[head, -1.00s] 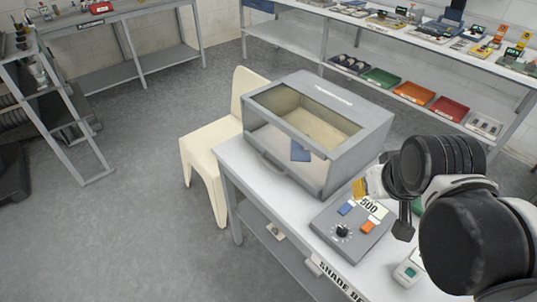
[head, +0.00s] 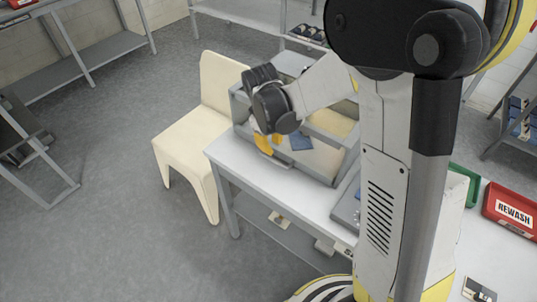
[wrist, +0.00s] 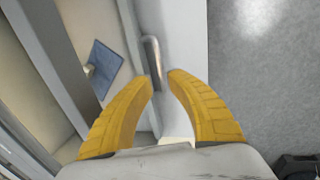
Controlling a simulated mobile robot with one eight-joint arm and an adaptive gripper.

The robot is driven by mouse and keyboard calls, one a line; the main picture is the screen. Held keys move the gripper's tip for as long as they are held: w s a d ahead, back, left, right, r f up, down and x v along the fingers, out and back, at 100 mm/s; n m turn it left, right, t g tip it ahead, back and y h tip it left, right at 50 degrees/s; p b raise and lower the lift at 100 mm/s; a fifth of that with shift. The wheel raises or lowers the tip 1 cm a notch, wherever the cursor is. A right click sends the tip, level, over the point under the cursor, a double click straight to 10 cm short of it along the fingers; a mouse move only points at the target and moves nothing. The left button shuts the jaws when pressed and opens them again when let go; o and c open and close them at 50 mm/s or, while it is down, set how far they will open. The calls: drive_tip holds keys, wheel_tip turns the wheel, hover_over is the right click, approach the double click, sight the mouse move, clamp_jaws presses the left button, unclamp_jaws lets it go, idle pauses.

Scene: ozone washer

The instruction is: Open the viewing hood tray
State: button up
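The viewing hood (head: 320,172) is a grey box with clear panes on the white table, largely hidden behind my arm in the head view. A blue square shows behind its front pane, and again in the wrist view. In the wrist view a metal bar handle (wrist: 151,58) is fixed to the hood's light grey front face. My gripper (wrist: 161,78) has two yellow fingers spread apart, with the lower end of the handle between or just beyond the fingertips. I cannot tell whether they touch it. In the head view my gripper (head: 268,143) is at the hood's front left.
A cream chair (head: 180,125) stands left of the table (head: 262,180), close to the hood. A red REWASH tray (head: 510,212) and a green tray (head: 463,185) lie at the right. The floor in front and left is open.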

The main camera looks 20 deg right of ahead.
sight(275, 160)
drive_tip(key=f+b, duration=0.1)
drive_tip(key=f, duration=0.1)
drive_tip(key=d+f+b, duration=0.1)
drive_tip(key=f, duration=0.2)
drive_tip(key=w+f+b, duration=0.1)
drive_tip(key=f, duration=0.2)
drive_tip(key=shift+d+f, duration=0.15)
drive_tip(key=shift+c, duration=0.4)
clamp_jaws()
